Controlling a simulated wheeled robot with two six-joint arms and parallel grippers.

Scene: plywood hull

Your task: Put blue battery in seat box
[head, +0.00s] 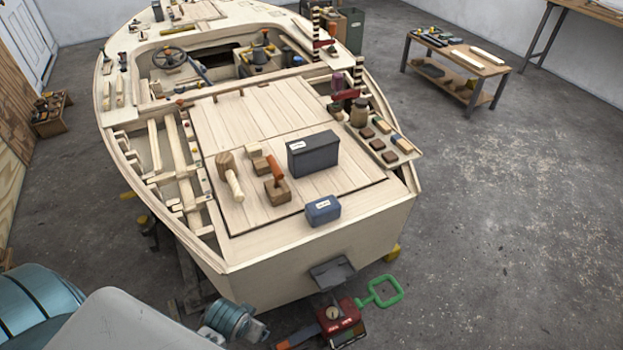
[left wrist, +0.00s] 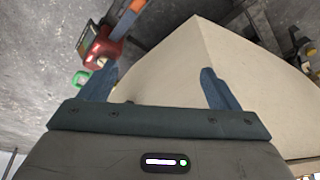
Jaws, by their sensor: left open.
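The blue battery (head: 323,210), a small blue block with a pale label, sits on the pale wooden deck near the hull's closest edge. I cannot clearly tell which part is the seat box; an open box-like compartment with items (head: 262,62) lies farther up the hull, right of the steering wheel. My left gripper (left wrist: 157,85) is open and empty in the left wrist view, with the plain hull wall (left wrist: 195,65) beyond its fingers. In the head view my left wrist is low, below and left of the battery, and its fingers are not clear. My right gripper is not in view.
A dark grey box (head: 313,153) stands behind the battery. A mallet (head: 230,176) and an orange-handled wooden block (head: 277,185) lie to its left. A tray of small blocks (head: 385,140) is at right.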

